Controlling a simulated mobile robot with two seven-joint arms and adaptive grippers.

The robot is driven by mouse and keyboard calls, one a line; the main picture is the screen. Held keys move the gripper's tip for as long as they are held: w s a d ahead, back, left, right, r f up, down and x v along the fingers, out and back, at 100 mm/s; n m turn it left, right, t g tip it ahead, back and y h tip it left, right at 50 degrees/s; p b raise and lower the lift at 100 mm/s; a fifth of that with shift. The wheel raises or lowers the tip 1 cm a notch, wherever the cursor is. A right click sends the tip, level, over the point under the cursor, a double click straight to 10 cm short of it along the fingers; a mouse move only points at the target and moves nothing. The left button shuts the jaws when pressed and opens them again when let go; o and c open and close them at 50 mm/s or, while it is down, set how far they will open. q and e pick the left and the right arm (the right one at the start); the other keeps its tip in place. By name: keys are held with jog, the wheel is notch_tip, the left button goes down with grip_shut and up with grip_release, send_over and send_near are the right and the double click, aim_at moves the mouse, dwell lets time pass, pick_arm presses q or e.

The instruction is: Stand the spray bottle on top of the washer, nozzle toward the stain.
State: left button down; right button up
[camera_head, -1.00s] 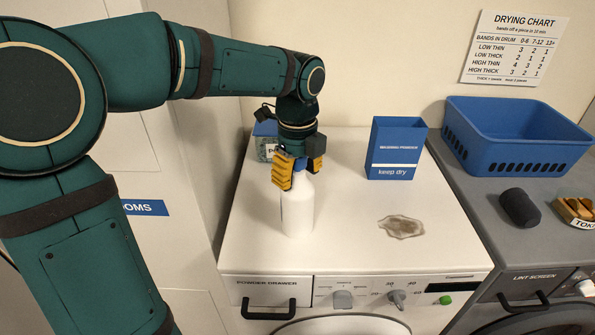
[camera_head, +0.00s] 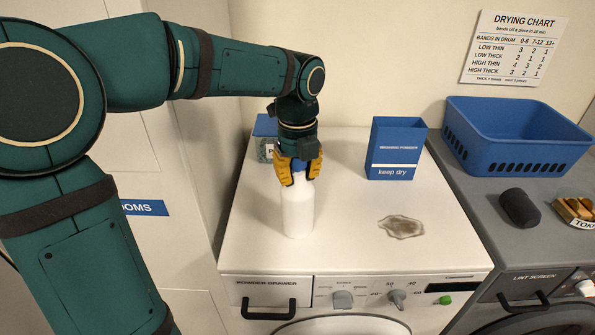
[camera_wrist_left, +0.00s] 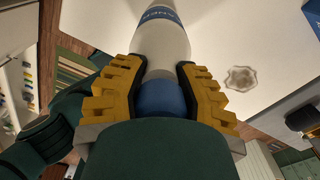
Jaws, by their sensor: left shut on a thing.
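The spray bottle (camera_head: 298,208) is white and stands upright on, or just above, the left part of the white washer (camera_head: 350,257); I cannot tell whether its base touches. My left gripper (camera_head: 298,172) comes down from above and is shut on its blue top. In the left wrist view the yellow fingers (camera_wrist_left: 158,88) sit on both sides of the bottle's blue head, and its pale body (camera_wrist_left: 160,45) with a blue label runs away from me. The nozzle is hidden, so its direction cannot be told. The brown stain (camera_head: 401,227) lies right of the bottle. My right gripper is out of view.
A blue washing-powder box (camera_head: 396,150) stands at the washer's back. Another blue-topped box (camera_head: 265,140) is behind my gripper. A blue basket (camera_head: 515,135), a dark cylinder (camera_head: 519,207) and a small tray (camera_head: 575,209) sit on the grey dryer. The washer top around the stain is clear.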

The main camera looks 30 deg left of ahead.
pick_arm(q)
jog(key=shift+m, duration=0.7)
jog(key=c, duration=0.7)
grip_release()
jog(key=shift+m, duration=0.3)
jog(key=shift+o, duration=0.2)
notch_tip(320, 180, up, 12)
jog(key=shift+f, duration=0.1)
